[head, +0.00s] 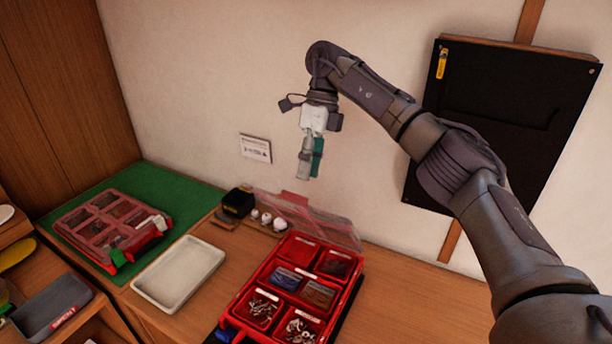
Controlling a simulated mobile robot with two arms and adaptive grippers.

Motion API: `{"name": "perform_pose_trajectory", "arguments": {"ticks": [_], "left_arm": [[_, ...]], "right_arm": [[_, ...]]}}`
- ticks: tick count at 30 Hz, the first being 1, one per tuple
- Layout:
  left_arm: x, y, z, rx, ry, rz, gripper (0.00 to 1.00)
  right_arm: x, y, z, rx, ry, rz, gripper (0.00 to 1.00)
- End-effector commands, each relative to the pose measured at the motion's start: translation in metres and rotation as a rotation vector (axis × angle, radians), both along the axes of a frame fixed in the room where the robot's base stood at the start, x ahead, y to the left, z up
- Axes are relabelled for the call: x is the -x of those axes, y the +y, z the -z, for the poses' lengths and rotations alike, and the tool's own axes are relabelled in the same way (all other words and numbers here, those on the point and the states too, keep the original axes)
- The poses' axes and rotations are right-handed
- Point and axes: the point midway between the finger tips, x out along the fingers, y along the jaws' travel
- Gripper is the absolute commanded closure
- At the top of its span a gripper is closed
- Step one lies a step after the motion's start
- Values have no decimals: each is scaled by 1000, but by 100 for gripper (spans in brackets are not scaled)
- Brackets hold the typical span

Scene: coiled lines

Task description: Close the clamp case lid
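A red compartment case (262,292) stands open on the wooden worktop at the lower middle; I take it as the clamp case. Its clear, red-edged lid (335,230) is raised and leans back at the far side. Its compartments hold small metal parts and blue and brown packets. The front end of the case is cut off by the picture edge. My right gripper (310,170) hangs pointing down above and behind the lid, apart from it, with nothing seen in it. Its fingers show close side by side, so the opening is unclear. My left gripper is out of view.
A second red case (82,213), lid down, lies on a green mat (180,190) at left. A pale tray (148,285) sits between the cases. A black box (238,202) and white knobs (280,224) stand near the lid. A black panel (500,130) hangs at right.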

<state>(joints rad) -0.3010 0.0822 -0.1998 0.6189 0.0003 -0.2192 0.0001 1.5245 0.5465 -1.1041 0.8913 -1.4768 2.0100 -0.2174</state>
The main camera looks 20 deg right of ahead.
Motion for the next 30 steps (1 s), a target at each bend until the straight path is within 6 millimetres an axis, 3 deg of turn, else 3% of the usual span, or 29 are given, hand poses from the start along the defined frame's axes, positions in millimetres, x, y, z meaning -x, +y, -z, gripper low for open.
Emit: {"name": "perform_pose_trajectory", "arguments": {"ticks": [5,12,30], "left_arm": [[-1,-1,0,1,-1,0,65],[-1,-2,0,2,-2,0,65],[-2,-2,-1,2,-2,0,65]], "right_arm": [[-7,-8,-30,0,-6,1,69],[-11,-11,-46,-3,-4,-3,69],[-11,-12,-49,-4,-5,-4,69]]}}
